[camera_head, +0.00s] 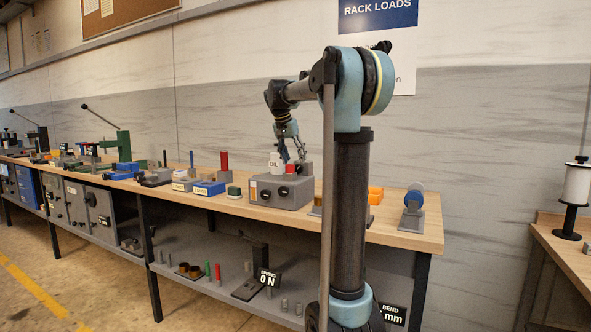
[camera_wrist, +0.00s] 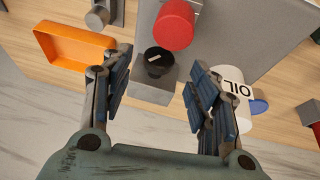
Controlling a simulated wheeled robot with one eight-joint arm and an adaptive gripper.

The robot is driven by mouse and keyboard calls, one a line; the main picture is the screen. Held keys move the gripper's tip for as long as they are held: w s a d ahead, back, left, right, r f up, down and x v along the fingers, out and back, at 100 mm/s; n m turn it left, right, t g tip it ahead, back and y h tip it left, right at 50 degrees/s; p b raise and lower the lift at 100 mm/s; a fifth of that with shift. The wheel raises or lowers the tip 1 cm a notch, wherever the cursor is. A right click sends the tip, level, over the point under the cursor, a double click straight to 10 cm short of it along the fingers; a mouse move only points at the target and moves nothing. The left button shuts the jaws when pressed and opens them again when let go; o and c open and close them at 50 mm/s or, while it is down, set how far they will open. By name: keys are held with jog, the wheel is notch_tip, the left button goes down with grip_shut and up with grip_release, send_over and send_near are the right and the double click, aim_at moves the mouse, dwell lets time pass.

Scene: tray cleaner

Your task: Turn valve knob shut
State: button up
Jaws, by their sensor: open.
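A black round knob (camera_wrist: 157,58) with a white pointer mark sits on a small grey block (camera_wrist: 153,93) in the wrist view. A red cylinder-shaped cap or knob (camera_wrist: 174,25) is just above it in the picture. The task's valve knob looks to be the black one. My gripper (camera_wrist: 160,80) is open and empty, with its fingers apart on the left and right of the black knob. No contact with the knob shows. In the head view my gripper (camera_head: 292,155) points down over the grey unit (camera_head: 265,192), which has dark knobs on its front.
A white OIL bottle (camera_wrist: 234,90) stands close by my right finger; it also shows in the head view (camera_head: 275,162). An orange tray (camera_wrist: 72,46) lies to the left of the knob. The wooden bench (camera_head: 385,228) holds several other tools.

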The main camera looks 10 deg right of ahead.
aim_at(296, 166)
jog(key=shift+x, duration=2.25)
jog(key=c, duration=1.1)
